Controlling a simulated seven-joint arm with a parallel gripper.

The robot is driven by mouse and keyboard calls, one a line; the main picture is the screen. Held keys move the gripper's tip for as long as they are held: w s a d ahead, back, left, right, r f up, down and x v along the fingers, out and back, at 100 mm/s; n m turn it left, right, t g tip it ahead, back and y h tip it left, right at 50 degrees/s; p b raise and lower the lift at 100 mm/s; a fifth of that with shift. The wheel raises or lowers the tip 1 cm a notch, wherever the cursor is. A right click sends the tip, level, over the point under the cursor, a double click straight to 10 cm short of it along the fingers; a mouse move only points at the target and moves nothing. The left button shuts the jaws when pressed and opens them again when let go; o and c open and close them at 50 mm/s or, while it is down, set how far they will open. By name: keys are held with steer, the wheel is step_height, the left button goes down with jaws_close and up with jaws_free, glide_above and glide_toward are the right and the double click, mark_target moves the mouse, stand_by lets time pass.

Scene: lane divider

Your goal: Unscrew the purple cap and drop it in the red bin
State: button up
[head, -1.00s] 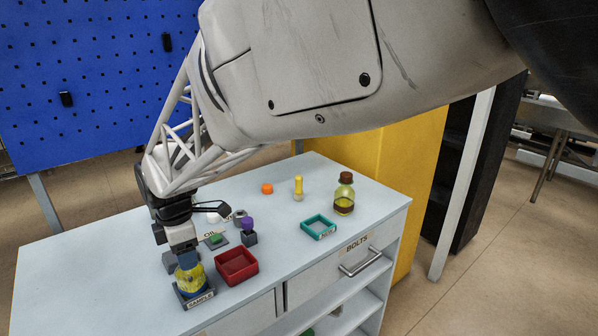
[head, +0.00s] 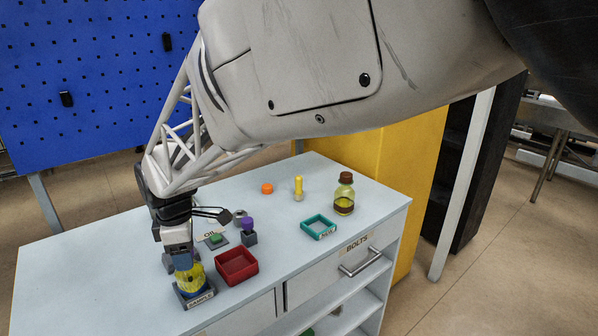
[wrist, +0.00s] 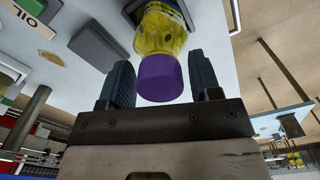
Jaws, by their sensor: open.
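The purple cap (wrist: 159,79) sits on a clear bottle of yellow liquid (wrist: 161,32) in the wrist view. In the head view the bottle (head: 193,280) stands in a grey holder labelled SAMPLE (head: 196,298) at the front left of the table; its cap is hidden there behind my gripper. My gripper (wrist: 165,88) is open, with one finger on each side of the cap and visible gaps between them. It also shows in the head view (head: 183,262), above the bottle. The red bin (head: 237,267) is an open square tray just right of the bottle.
A purple-topped piece in a dark block (head: 248,232) and a green button on a grey plate (head: 215,240) stand behind the bin. A teal tray (head: 318,228), a brown-capped bottle (head: 344,195), a yellow piece (head: 299,188) and an orange piece (head: 267,188) are farther right and back.

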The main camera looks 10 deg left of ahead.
stand_by(0.4)
steer(key=shift+m, duration=0.9)
steer(key=c, duration=0.6)
steer(key=shift+n, duration=0.9)
